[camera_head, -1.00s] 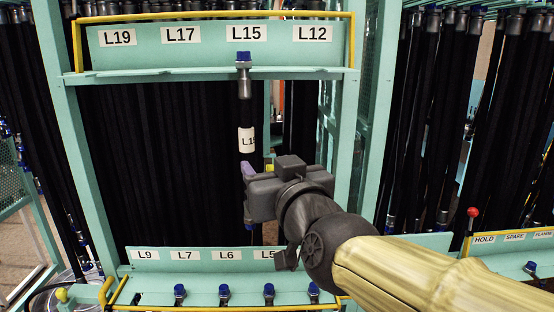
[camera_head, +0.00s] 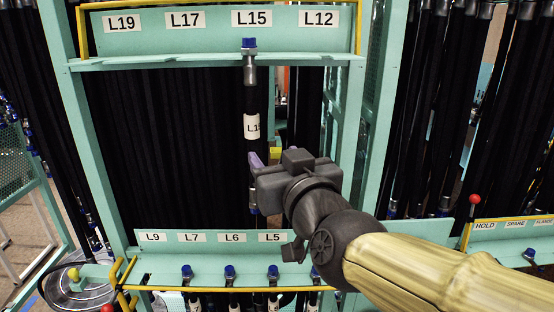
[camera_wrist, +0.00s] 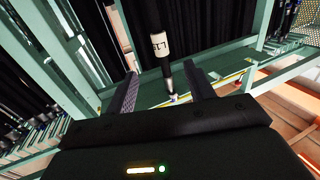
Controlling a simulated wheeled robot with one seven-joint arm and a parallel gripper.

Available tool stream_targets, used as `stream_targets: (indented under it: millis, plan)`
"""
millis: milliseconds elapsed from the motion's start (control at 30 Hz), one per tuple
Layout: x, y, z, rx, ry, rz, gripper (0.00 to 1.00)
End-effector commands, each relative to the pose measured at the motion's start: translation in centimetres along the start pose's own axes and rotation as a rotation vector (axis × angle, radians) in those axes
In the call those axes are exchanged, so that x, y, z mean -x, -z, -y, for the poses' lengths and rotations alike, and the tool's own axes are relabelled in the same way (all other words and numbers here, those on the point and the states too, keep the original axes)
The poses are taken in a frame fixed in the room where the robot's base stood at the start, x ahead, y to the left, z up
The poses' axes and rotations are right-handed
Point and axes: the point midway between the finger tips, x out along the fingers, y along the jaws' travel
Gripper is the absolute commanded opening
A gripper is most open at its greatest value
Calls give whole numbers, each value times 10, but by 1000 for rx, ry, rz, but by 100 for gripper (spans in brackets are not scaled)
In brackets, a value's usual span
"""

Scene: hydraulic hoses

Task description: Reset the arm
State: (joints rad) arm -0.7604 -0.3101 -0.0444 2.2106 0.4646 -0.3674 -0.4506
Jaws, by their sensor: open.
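My gripper (camera_head: 256,168) is in front of the rack, just right of and below the middle of the head view. In the wrist view its two fingers (camera_wrist: 162,92) are spread apart. A black hose with a white label starting L1 (camera_head: 251,127) hangs from the upper shelf under the L15 sign (camera_head: 252,18). In the wrist view this hose (camera_wrist: 158,45) hangs down with its lower end between and beyond the fingers. Whether the fingers touch it cannot be told. My arm hides part of the rack at the lower right.
The upper shelf (camera_head: 120,64) carries signs L19, L17, L15 and L12. A lower shelf (camera_head: 155,279) has several blue-capped hoses under signs such as L9 and L7. Dense black hoses hang behind and to the right. A red-knobbed post (camera_head: 474,200) stands at the right.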

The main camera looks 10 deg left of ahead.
Motion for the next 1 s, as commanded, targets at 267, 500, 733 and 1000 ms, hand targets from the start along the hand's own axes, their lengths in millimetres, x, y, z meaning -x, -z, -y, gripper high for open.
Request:
stream_targets:
  millis: [267,500,733,1000]
  plan:
    - [-3,-17,-6,3,-10,36,53]
    - [-8,-127,-52,-1,-79,293,53]
    - [22,-253,-112,-67,-191,623,53]
    - [104,-387,-167,-223,-352,1023,53]
